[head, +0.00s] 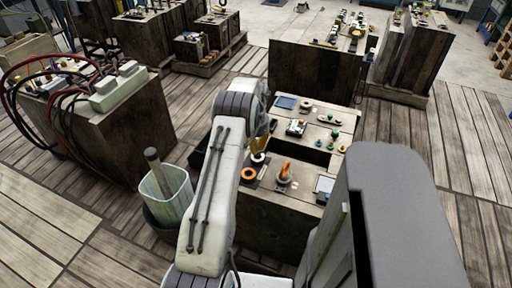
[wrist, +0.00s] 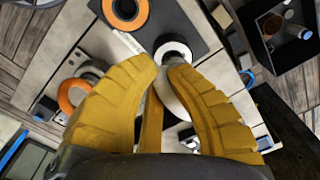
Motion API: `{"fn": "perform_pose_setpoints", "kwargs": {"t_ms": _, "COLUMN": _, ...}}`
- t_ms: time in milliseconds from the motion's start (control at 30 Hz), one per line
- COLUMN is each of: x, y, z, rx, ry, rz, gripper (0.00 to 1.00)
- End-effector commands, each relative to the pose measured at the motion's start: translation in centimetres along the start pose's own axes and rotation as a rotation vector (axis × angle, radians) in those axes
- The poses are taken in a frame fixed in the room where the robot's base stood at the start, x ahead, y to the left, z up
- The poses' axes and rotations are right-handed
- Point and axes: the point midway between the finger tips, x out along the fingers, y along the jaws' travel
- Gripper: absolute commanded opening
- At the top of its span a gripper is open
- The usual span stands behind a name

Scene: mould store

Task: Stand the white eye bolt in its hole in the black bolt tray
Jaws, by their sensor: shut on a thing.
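The white eye bolt (wrist: 173,48) is between the yellow fingertips of my gripper (wrist: 165,72) in the wrist view. Its pale ring shows just beyond the tips; the fingers hide part of the rest. In the head view it is a small white shape (head: 258,157) under my gripper (head: 259,147). The black bolt tray (wrist: 190,17) appears as a dark flat plate beyond the bolt, and shows in the head view (head: 252,184) with an orange ring on it. The bolt overlaps the plate's near edge in the wrist view. I cannot tell its height, or see its hole.
An orange ring (wrist: 125,9) lies on the dark plate. An orange and white piece (head: 284,174) stands to its right in the head view. A dark open bin (wrist: 286,45) holds small items. Several small parts crowd the bench's far end. A bucket (head: 166,190) stands left.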

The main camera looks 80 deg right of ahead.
Motion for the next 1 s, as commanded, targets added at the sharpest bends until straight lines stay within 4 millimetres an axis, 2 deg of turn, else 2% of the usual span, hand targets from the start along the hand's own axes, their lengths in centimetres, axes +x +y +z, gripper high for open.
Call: {"fn": "perform_pose_setpoints", "kwargs": {"t_ms": 1000, "x": 0.71, "y": -0.06, "z": -0.1, "rx": 0.0, "ry": 0.003, "rz": -0.002, "gripper": 0.0}}
